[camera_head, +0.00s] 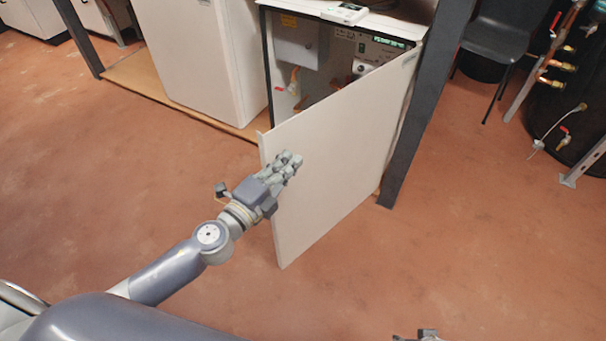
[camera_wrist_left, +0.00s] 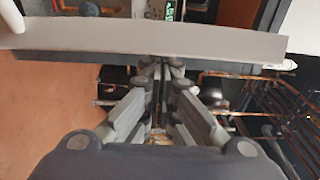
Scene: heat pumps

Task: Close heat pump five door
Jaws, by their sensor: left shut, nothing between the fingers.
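The heat pump door (camera_head: 335,150) is a white panel standing open, swung out from the cabinet on its right side. The open cabinet (camera_head: 300,50) behind it shows a grey box, pipes and a green-lit display. My left gripper (camera_head: 292,162) is shut and empty, with its fingertips at the outer face of the door near its free left edge; I cannot tell whether they touch. In the left wrist view the gripper (camera_wrist_left: 160,72) points at a pale panel edge (camera_wrist_left: 150,42) that crosses the upper picture. Only a small piece of what may be my right gripper shows at the bottom edge of the head view.
A closed white unit (camera_head: 190,60) stands left of the open cabinet. A dark post (camera_head: 425,100) rises just right of the door. A black chair (camera_head: 500,40) and a dark tank with copper pipes (camera_head: 570,100) are at the right. The red floor in front is clear.

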